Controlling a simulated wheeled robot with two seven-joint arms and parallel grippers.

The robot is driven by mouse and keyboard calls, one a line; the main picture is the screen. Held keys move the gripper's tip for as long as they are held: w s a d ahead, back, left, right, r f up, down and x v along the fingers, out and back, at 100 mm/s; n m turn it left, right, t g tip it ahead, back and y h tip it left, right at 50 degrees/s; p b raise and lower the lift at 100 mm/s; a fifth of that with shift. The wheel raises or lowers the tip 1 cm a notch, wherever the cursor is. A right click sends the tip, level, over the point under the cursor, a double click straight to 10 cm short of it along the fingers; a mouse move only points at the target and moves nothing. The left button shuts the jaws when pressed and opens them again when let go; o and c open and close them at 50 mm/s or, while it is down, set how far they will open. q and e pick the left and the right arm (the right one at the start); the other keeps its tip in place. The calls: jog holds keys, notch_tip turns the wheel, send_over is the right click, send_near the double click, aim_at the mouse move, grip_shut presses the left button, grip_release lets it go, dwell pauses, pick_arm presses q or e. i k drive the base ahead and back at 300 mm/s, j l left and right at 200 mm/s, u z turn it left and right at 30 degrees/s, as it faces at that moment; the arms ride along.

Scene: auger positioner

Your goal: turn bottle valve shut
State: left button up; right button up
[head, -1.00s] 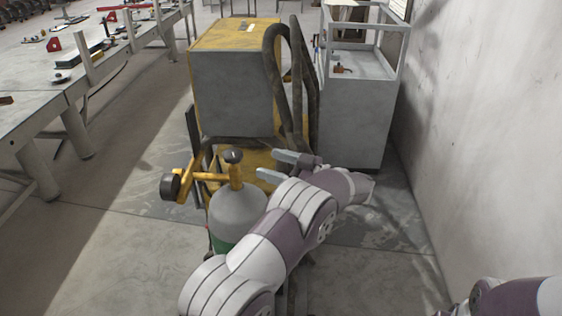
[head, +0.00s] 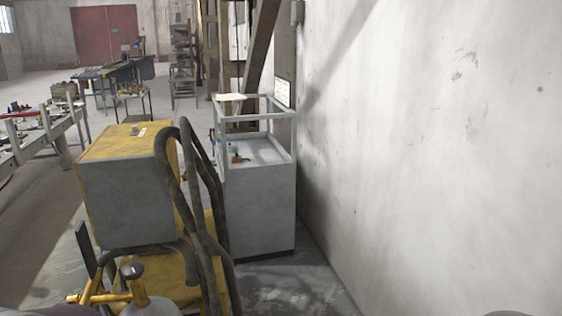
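The gas bottle (head: 152,306) stands at the bottom left of the head view, with only its grey shoulder showing. Its yellow valve body (head: 137,285) rises from the top and carries a dark round knob (head: 132,270). A yellow fitting (head: 95,298) reaches left from the valve. Neither of my grippers can be seen, so their place relative to the valve is hidden. Small purplish bits of my own arms show at the bottom edge.
A yellow and grey welding machine (head: 128,200) stands behind the bottle, with thick dark hoses (head: 190,200) on its right. A grey cart (head: 262,205) stands beside it. A white wall (head: 430,150) closes the right side. A long workbench (head: 35,140) is at the left.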

aim_at(133, 270)
jog(key=u, duration=1)
